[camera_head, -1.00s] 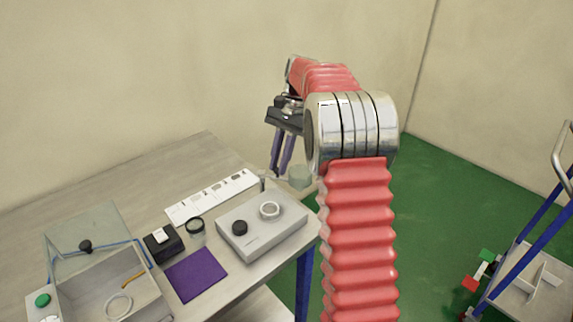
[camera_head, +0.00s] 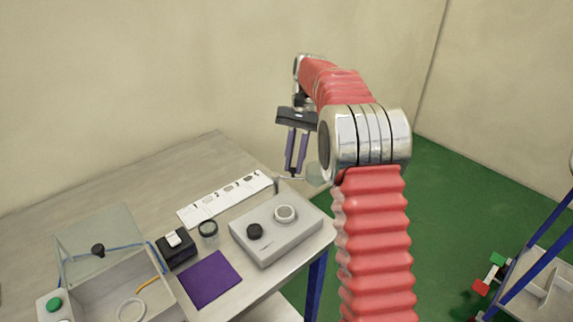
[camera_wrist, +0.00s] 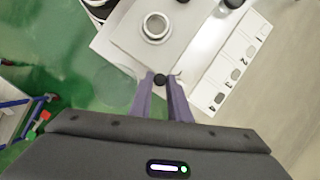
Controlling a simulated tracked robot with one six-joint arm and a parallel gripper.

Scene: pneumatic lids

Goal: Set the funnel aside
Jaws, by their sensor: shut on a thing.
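My gripper (camera_head: 293,172) is over the far right corner of the bench, its two purple fingers pointing down. In the wrist view its fingertips (camera_wrist: 160,80) are closed around a small dark piece. A clear, rounded object that looks like the funnel (camera_head: 313,174) is beside the fingertips, partly behind my arm. In the wrist view the funnel (camera_wrist: 117,92) is a faint see-through shape left of the fingers, over the green floor. Its outline is hard to make out.
A grey box (camera_head: 268,246) with a pale ring (camera_head: 284,213) and a black knob (camera_head: 254,231) stands below my gripper. A numbered white strip (camera_head: 225,200), a dark jar (camera_head: 208,231), a purple mat (camera_head: 211,280) and an open clear-lidded box (camera_head: 98,232) are farther left. The back left bench is clear.

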